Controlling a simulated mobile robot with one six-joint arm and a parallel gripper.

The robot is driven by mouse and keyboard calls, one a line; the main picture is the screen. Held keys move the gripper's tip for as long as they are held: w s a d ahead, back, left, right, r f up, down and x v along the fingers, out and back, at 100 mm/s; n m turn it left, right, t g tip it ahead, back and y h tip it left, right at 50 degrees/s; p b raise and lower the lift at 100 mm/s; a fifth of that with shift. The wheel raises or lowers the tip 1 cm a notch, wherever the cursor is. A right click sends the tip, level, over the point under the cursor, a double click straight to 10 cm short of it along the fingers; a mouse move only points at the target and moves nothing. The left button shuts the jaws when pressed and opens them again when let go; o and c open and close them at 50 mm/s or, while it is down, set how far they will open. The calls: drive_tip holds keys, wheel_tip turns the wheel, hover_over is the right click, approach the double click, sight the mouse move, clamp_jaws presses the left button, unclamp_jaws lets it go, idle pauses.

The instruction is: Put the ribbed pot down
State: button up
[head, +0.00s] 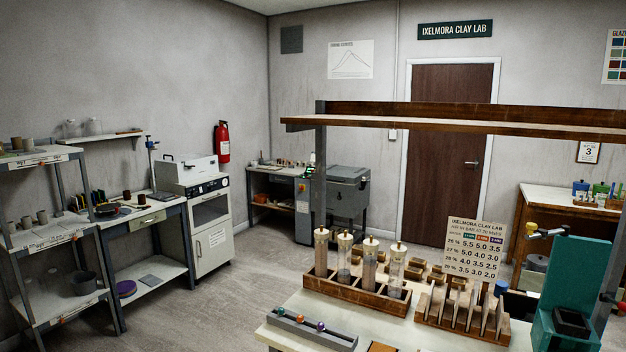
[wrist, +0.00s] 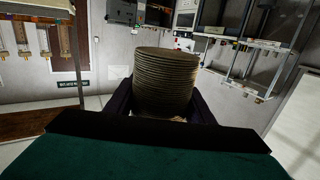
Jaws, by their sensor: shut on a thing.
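The ribbed pot (wrist: 165,78), tan-brown with close horizontal ridges, fills the centre of the wrist view. My gripper (wrist: 160,98) is shut on it, with a dark finger on each side. The pot's end nearest the wrist camera is hidden behind the dark bar of the gripper. The wrist picture appears upside down, so I cannot tell how the pot is tilted. No surface shows touching the pot. Neither the pot in my grip nor my fingers can be made out in the head view.
A pale bench (head: 300,300) in front carries a wooden rack of tubes (head: 352,292), a slotted wooden rack (head: 460,318) and a grey tray with coloured knobs (head: 310,330). A raised wooden shelf (head: 450,122) crosses above it. Shelves (head: 45,240) stand left; the floor (head: 240,290) between is clear.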

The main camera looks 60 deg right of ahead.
drive_tip(key=s+d+r+m+g+h+p, duration=0.1)
drive_tip(key=d+r+m+g, duration=0.25)
drive_tip(key=d+r, duration=1.05)
drive_tip(key=s+d+r+m+g+h+p, duration=0.15)
drive_tip(key=d+r+g, duration=0.25)
drive_tip(key=d+r, duration=0.95)
drive_tip(key=s+d+r+m+g, duration=0.1)
drive_tip(key=s+d+r, duration=0.35)
drive_tip(key=d, duration=0.25)
drive_tip(key=s+d+r+m+g+p, duration=0.1)
drive_tip(key=s+d+r, duration=0.35)
drive_tip(key=d, duration=0.25)
drive_tip(key=s+d+r+m+g, duration=0.1)
drive_tip(key=s+d+r+g, duration=0.1)
drive_tip(key=s+d+r, duration=0.45)
drive_tip(key=s+d+r+m+g, duration=0.1)
drive_tip(key=s+d+r, duration=0.3)
drive_tip(key=s+r, duration=0.3)
drive_tip(key=s+d+r+m+g+y+p, duration=0.1)
drive_tip(key=s+d+r, duration=0.3)
drive_tip(key=s+r, duration=0.4)
drive_tip(key=s+d+r+m+g+p, duration=0.1)
drive_tip(key=s+d+r+g, duration=0.2)
drive_tip(key=s+r, duration=0.4)
drive_tip(key=s+d, duration=0.1)
drive_tip(key=s, duration=0.6)
drive_tip(key=shift+s+r+m, duration=0.25)
drive_tip(key=shift+r+m, duration=0.05)
drive_tip(key=shift+m, duration=0.1)
